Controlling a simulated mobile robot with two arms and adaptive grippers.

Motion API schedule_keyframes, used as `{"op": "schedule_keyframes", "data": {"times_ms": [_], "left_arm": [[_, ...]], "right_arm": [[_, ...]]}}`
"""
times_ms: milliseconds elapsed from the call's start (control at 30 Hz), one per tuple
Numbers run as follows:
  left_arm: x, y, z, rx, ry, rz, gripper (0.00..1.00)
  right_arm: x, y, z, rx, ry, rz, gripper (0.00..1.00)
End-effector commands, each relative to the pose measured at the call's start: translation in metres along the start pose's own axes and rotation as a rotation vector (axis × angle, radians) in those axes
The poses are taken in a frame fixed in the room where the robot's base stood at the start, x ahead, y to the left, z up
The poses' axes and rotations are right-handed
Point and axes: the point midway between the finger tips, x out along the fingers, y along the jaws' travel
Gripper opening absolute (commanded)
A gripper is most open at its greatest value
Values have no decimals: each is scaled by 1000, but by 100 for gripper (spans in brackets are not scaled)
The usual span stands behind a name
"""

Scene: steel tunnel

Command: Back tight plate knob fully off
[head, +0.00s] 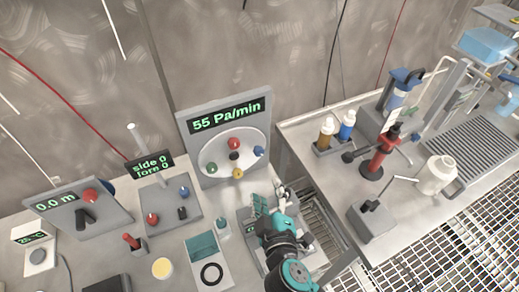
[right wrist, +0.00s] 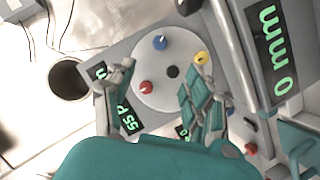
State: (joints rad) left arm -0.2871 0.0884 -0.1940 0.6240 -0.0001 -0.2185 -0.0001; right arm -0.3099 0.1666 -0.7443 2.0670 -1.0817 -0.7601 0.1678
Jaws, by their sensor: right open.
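The upright grey panel (head: 190,130) reads "55 Pa/min" and carries a round pale plate (head: 217,150). In the right wrist view the plate (right wrist: 172,98) shows between and beyond my fingers. There I see a blue knob (right wrist: 160,42), a yellow knob (right wrist: 201,57) and one red knob (right wrist: 146,87). My right gripper (head: 281,198) is open and empty, below and right of the plate. My left gripper is out of view.
A box (head: 62,205) reading "0.0 m" and a box (head: 165,205) with levers stand left. The right bench holds a red stand (head: 378,160), bottles (head: 346,125) and a white jug (head: 437,175). A gap with grating (head: 320,215) separates the benches.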

Motion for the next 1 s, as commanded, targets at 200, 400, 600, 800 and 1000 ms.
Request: {"op": "schedule_keyframes", "data": {"times_ms": [200,400,600,800,1000], "left_arm": [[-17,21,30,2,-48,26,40],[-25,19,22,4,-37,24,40],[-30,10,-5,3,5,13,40],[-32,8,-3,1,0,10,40],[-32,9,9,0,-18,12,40]], "right_arm": [[47,4,-2,-3,-1,4,53],[91,4,-2,-2,-2,2,53],[129,3,-1,0,-2,2,53],[150,2,0,0,-2,1,53],[154,1,0,3,-2,0,53]]}}
